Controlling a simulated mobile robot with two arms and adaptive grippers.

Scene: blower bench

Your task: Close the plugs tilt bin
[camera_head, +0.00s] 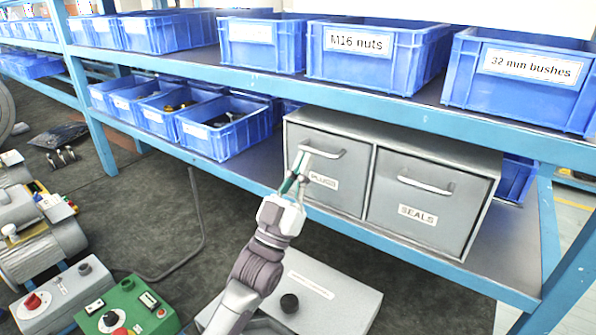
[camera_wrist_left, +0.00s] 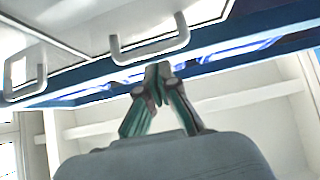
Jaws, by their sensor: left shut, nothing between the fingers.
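The plugs tilt bin (camera_head: 335,192) is the left grey front of a two-bin metal cabinet, with a curved handle and a "PLUGS" label. In the head view its front looks about level with the seals bin beside it; I cannot tell whether a small gap is left. My left gripper (camera_head: 298,168) is shut and empty, in front of the left part of the plugs front by its handle, covering part of it. In the left wrist view the shut fingertips (camera_wrist_left: 158,72) are just beside a handle (camera_wrist_left: 150,45); contact cannot be told. My right gripper is not in view.
The seals bin (camera_head: 425,203) adjoins on the right. Blue bins (camera_head: 225,130) stand left of the cabinet on the lower shelf, with more on the upper shelf (camera_head: 400,92). A grey box with a black knob (camera_head: 320,290) and a green control box (camera_head: 130,308) are below.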

